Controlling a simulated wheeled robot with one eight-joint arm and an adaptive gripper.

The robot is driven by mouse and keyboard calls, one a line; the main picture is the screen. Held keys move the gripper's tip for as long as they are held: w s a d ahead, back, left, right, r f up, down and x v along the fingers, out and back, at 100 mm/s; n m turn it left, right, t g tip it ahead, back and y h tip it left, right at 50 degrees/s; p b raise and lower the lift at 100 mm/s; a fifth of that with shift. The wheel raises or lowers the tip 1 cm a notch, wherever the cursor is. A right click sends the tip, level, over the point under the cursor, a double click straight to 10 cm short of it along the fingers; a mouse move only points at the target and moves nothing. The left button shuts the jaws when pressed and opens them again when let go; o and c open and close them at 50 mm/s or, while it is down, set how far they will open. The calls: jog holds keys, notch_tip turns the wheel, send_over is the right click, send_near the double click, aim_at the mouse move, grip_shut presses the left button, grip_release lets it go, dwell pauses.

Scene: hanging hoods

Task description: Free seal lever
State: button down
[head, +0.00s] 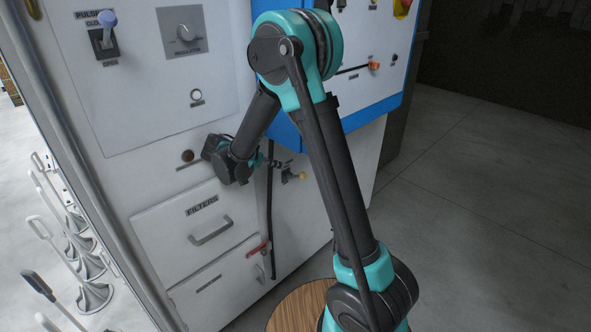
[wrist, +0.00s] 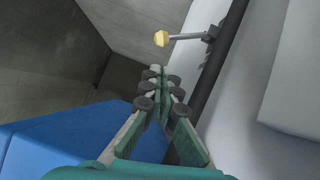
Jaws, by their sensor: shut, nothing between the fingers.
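A small lever with a yellow knob (head: 301,176) sticks out from the front of the white cabinet, low beside a dark vertical strip. In the wrist view the yellow-knobbed lever (wrist: 185,38) lies just beyond my fingertips, its knob up and slightly left of centre. My gripper (head: 278,163) is beside this lever in the head view, close to the cabinet face. In the wrist view my gripper (wrist: 158,72) is shut and empty, apart from the lever. I see no readable label naming the seal lever.
A red handle (head: 258,248) sits lower on the cabinet, near the filters drawer (head: 195,225). A blue-edged panel (head: 365,110) juts out above my gripper; its blue side (wrist: 50,140) fills the wrist view's lower left. Open floor (head: 500,200) lies right.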

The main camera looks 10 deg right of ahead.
send_over(296, 176)
jog(key=s, duration=0.4)
notch_tip(296, 176, down, 6)
jog(key=r, duration=0.1)
jog(key=shift+w+a+f, duration=0.1)
jog(key=shift+w+f, duration=0.15)
jog(key=shift+f, duration=0.1)
